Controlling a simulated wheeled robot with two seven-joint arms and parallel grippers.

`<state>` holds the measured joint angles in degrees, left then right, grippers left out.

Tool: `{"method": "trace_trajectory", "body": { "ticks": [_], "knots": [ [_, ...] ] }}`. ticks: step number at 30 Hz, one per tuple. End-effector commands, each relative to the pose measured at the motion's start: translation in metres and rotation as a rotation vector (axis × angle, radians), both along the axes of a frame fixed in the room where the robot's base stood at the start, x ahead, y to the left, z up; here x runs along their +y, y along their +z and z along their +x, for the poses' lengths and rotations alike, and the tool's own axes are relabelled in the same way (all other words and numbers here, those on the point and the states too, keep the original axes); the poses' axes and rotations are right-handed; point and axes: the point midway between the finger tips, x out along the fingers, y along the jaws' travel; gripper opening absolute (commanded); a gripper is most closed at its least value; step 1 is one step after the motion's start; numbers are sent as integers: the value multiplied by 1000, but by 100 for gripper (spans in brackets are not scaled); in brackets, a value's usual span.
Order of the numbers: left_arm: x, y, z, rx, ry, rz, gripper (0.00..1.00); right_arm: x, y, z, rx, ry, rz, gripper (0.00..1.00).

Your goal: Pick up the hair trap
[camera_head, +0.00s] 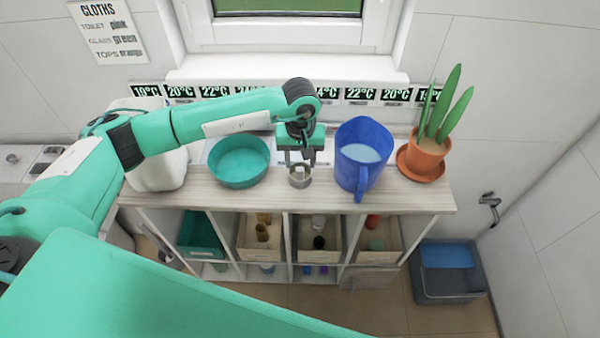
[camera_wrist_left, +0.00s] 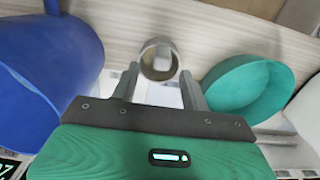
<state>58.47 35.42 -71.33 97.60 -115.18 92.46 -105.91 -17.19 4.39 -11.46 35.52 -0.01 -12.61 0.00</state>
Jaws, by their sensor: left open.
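The hair trap appears to be the small grey, hollow cylinder (camera_head: 299,180) near the front edge of the wooden cart top, between the teal bowl and the blue jug. It also shows in the left wrist view (camera_wrist_left: 148,62), with its round opening visible and something pale inside. My left gripper (camera_head: 300,161) is open right above and behind it. In the left wrist view, the fingertips (camera_wrist_left: 160,76) stand apart on either side of the cylinder's near end. I cannot tell whether they touch it. My right gripper is not in view.
A teal bowl (camera_head: 239,162) stands close on the left and a blue jug (camera_head: 350,176) close on the right. A potted plant (camera_head: 425,155) is at the right end of the cart top (camera_head: 250,199). A white container (camera_head: 158,172) stands at the left. A windowsill (camera_head: 285,72) is behind.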

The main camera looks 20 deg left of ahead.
Motion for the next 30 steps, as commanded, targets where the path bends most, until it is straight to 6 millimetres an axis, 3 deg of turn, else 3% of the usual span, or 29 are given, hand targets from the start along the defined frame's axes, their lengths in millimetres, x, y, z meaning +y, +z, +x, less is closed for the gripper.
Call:
{"method": "trace_trajectory", "body": {
  "ticks": [3,9,16,23,30],
  "knots": [
    [0,-11,-3,4,0,0,45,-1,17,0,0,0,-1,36],
    [0,-34,-3,2,1,-2,45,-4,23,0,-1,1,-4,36],
    [0,-37,-2,1,0,-1,45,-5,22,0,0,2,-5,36],
    [0,-36,-2,1,0,-1,2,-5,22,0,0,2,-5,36],
    [0,-36,-2,0,0,-1,0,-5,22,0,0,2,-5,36]
  ]
}}
